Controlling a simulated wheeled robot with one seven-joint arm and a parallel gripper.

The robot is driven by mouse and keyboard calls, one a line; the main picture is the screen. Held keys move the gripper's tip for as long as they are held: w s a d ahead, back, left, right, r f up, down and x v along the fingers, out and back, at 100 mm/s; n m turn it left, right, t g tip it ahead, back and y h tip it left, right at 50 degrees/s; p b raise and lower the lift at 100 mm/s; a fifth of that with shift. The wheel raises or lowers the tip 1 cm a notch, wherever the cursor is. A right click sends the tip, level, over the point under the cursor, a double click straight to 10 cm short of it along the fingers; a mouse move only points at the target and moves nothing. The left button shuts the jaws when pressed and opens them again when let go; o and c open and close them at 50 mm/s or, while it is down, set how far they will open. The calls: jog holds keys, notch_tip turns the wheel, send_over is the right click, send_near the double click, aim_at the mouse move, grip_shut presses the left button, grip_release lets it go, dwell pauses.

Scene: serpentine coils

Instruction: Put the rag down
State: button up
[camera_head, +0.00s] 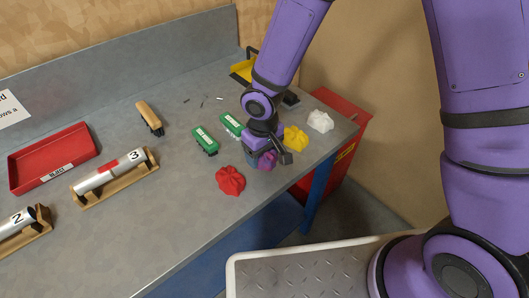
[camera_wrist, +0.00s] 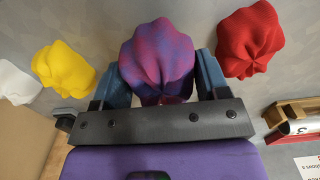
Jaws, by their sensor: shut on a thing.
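A purple-and-red mottled rag (camera_wrist: 158,62) is held between the two blue fingers of my gripper (camera_wrist: 160,85) in the wrist view. In the head view the rag (camera_head: 267,161) shows at the tip of my gripper (camera_head: 265,155), close to the tabletop near its front edge. I cannot tell whether it touches the table. A red rag (camera_head: 230,180) lies to its left, a yellow rag (camera_head: 295,138) to its right, and a white rag (camera_head: 320,121) farther right.
A red bin (camera_head: 345,120) stands beyond the right edge.

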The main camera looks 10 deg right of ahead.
aim_at(264, 154)
jog(key=shift+w+d, duration=0.2)
jog(key=shift+w, duration=0.65)
jog(key=f, duration=0.1)
jog(key=w+f, duration=0.1)
jog(key=f, duration=0.1)
jog(key=shift+d, duration=0.15)
jog(key=shift+f, duration=0.15)
jog(key=shift+f, duration=0.3)
jog(key=o, duration=1)
